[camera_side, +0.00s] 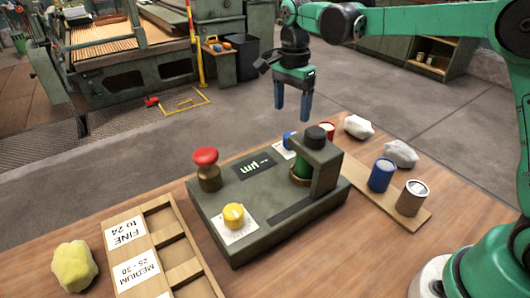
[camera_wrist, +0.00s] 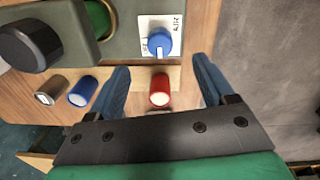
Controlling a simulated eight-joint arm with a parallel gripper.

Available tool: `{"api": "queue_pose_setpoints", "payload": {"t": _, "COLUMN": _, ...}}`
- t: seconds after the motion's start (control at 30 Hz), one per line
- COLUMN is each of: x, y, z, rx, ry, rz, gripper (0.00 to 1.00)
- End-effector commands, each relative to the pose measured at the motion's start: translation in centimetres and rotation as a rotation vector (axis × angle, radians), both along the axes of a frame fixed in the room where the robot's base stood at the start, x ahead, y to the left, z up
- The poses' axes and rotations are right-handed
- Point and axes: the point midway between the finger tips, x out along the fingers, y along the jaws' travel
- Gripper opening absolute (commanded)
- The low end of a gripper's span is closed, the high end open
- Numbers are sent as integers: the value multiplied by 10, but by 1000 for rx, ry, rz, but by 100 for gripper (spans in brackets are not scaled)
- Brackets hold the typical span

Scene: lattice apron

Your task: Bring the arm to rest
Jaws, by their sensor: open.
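My gripper (camera_side: 292,112) hangs from my green arm above the far side of the wooden table (camera_side: 330,258), with its blue fingers apart and nothing between them. It is clear of the grey-green gauge (camera_side: 262,228) on the table. In the wrist view, my gripper (camera_wrist: 160,72) has its two fingers spread. A red can (camera_wrist: 159,90) shows in the gap, lower down on the wooden strip, and a blue knob (camera_wrist: 160,41) lies just beyond. Whether the arm is moving cannot be told.
The gauge carries a red knob (camera_side: 205,157), a yellow knob (camera_side: 233,215) and a green cylinder (camera_side: 301,170) under a black-topped bracket. Blue (camera_side: 382,175) and brown (camera_side: 411,198) cans stand at right. White lumps (camera_side: 358,127), a yellow lump (camera_side: 74,266) and a labelled wooden tray (camera_side: 157,207) lie around.

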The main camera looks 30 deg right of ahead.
Motion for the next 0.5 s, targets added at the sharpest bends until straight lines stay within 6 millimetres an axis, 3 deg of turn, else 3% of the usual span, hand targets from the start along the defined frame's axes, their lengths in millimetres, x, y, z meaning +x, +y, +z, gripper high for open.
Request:
{"api": "queue_pose_setpoints", "payload": {"t": 0.2, "x": 0, "y": 0, "z": 32, "rx": 0, "ry": 0, "rz": 1, "gripper": 75}}
{"api": "queue_pose_setpoints", "payload": {"t": 0.5, "x": 0, "y": 0, "z": 45, "rx": 0, "ry": 0, "rz": 2, "gripper": 75}}
